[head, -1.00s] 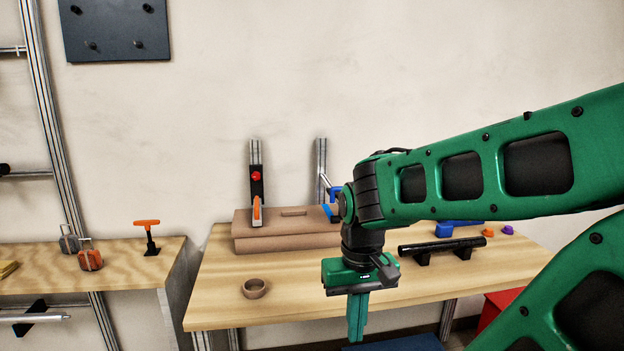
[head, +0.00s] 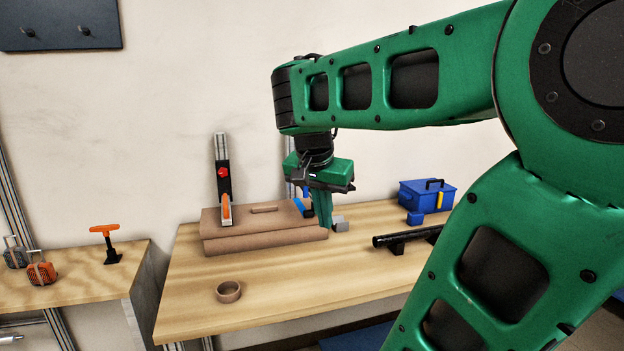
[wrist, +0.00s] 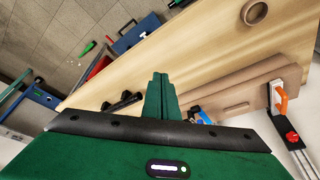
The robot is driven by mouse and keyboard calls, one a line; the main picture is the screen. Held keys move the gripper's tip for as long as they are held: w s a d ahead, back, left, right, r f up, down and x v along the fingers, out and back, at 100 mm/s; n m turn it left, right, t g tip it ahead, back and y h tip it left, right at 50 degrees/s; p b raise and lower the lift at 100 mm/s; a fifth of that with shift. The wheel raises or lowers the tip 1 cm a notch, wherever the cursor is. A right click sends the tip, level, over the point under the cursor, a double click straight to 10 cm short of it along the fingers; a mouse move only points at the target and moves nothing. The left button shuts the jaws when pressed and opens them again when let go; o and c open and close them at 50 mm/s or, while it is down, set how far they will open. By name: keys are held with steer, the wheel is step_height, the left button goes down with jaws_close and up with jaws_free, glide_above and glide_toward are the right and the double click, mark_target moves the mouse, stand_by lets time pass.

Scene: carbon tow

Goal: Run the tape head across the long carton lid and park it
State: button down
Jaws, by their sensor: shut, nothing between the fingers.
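The long brown carton (head: 260,238) lies on the wooden table near the wall, with a raised strip (head: 264,209) on its lid. A dark upright rail device with a red knob and an orange handle (head: 226,208) stands at the lid's left end; it also shows in the wrist view (wrist: 281,100). A small blue part (head: 304,208) sits at the lid's right end; I cannot tell which device is the tape head. My gripper (head: 326,224) points down near the carton's right end, shut and empty. Its closed fingers also show in the wrist view (wrist: 160,85).
A brown ring (head: 229,291) lies on the front left of the table. A black bar on supports (head: 405,237) and a blue toolbox (head: 428,195) are on the right. A side bench (head: 75,285) holds an orange-handled tool (head: 104,240). The table's front middle is clear.

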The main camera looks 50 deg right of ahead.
steer(key=w+d+r+m+t+h, duration=0.1)
steer(key=w+d+r+m, duration=0.1)
steer(key=w+r+m, duration=0.3)
steer(key=w+d+r+m+h, duration=0.1)
steer(key=r+m+h, duration=0.15)
steer(key=r, duration=0.55)
steer(key=w+d+f, duration=0.5)
steer(key=d+f, duration=0.2)
steer(key=f, duration=0.2)
steer(key=shift+w+d+f+m+y, duration=0.15)
steer(key=shift+w+d+m+y, duration=0.05)
steer(key=shift+w+m+y, duration=0.2)
